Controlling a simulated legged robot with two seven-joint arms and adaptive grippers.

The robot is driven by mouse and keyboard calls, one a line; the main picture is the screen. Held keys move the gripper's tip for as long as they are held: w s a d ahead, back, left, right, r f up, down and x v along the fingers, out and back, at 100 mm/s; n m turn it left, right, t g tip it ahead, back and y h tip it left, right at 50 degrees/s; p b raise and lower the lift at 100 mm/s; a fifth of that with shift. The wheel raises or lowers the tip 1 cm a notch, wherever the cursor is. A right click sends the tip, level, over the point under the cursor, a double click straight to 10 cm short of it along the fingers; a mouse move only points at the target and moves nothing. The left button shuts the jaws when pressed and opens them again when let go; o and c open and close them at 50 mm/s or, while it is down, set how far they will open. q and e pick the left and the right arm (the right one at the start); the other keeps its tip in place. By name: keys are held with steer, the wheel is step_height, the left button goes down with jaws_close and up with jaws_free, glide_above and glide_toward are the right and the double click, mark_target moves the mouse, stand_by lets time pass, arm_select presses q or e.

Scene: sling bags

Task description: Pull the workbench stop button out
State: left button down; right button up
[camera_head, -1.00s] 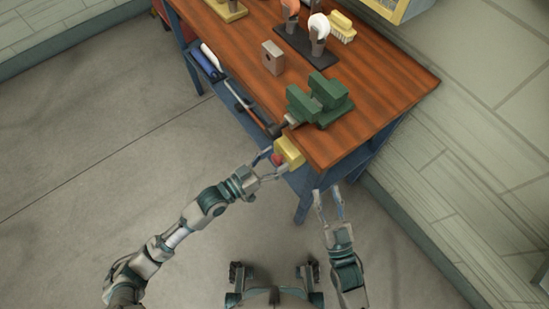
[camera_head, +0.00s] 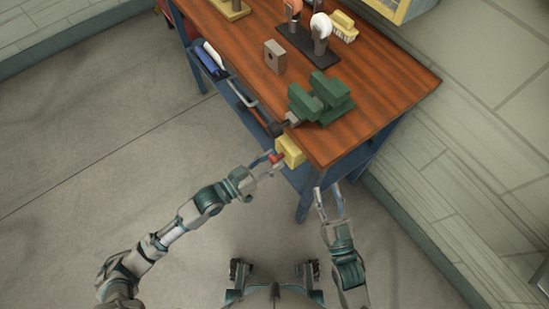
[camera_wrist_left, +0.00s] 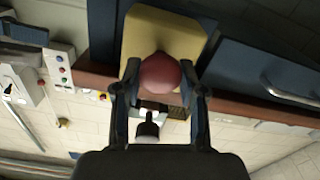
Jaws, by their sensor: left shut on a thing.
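The red stop button (camera_head: 277,158) sits on the yellow box (camera_head: 291,151) fixed at the front edge of the workbench (camera_head: 345,152). My left gripper (camera_head: 272,160) reaches it from the left. In the left wrist view the round red button (camera_wrist_left: 160,73) lies between the two fingers of my left gripper (camera_wrist_left: 160,78), which are shut on its sides, with the yellow box (camera_wrist_left: 160,30) behind it. My right gripper (camera_head: 330,200) is open and empty, in front of the bench's near corner, with its two fingers apart.
A green vise (camera_head: 320,100) stands on the bench just behind the yellow box. A lower shelf holds tools (camera_head: 210,60). The floor left of the bench is clear.

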arm_select(q)
steer(key=c, duration=0.6)
jaws_free()
steer(key=shift+a, duration=0.25)
arm_select(e)
steer(key=shift+a+f, duration=0.1)
steer(key=shift+a, duration=0.2)
arm_select(q)
steer(key=shift+s, duration=0.1)
arm_select(e)
steer(key=shift+d, duration=0.1)
arm_select(q)
steer(key=v, duration=1.2)
steer(key=shift+f, duration=0.1)
